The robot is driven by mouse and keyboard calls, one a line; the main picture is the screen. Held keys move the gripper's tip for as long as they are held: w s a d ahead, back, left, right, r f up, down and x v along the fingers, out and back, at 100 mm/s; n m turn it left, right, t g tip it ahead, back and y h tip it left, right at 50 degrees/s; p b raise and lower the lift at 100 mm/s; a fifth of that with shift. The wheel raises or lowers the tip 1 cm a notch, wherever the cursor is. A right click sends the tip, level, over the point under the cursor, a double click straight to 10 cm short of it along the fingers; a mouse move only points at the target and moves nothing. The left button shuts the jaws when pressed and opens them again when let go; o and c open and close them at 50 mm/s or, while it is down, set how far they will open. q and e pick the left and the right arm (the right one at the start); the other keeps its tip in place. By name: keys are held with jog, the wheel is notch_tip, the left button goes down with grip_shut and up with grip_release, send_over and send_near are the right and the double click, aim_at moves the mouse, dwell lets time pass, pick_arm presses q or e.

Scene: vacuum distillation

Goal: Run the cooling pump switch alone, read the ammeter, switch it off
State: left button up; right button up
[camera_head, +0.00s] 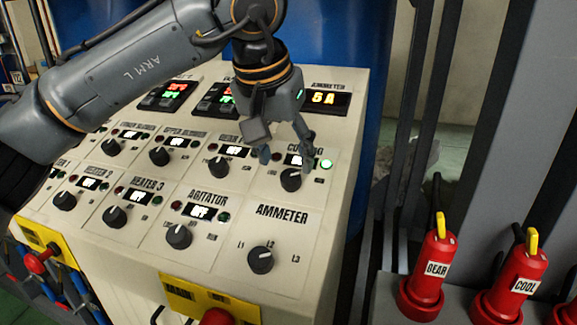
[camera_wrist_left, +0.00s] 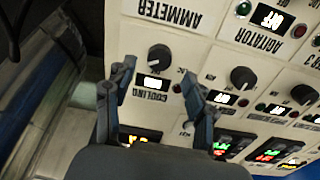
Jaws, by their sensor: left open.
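The cooling switch knob (camera_head: 290,180) is a black dial on the sloped cream panel, its label partly hidden by my gripper. The green lamp (camera_head: 326,164) beside it is lit. My left gripper (camera_head: 287,161) is open, with its fingers just above the knob; I cannot tell whether they touch it. In the left wrist view, the cooling knob (camera_wrist_left: 158,57) shows upside down between and just beyond the open fingers (camera_wrist_left: 155,77). The ammeter display (camera_head: 324,99) at the panel's top right reads 6A in yellow. The ammeter selector knob (camera_head: 261,260) sits below, marked L1, L2, L3. My right gripper is out of view.
Other knobs, such as the agitator (camera_head: 179,237) and heater 3 (camera_head: 114,216), show OFF displays. Red GEAR (camera_head: 431,275) and COOL (camera_head: 513,284) units with yellow handles stand right of the panel. A red button (camera_head: 216,317) is on the front.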

aim_at(290, 175)
pick_arm(q)
jog(key=shift+x, duration=2.1)
jog(key=c, duration=1.1)
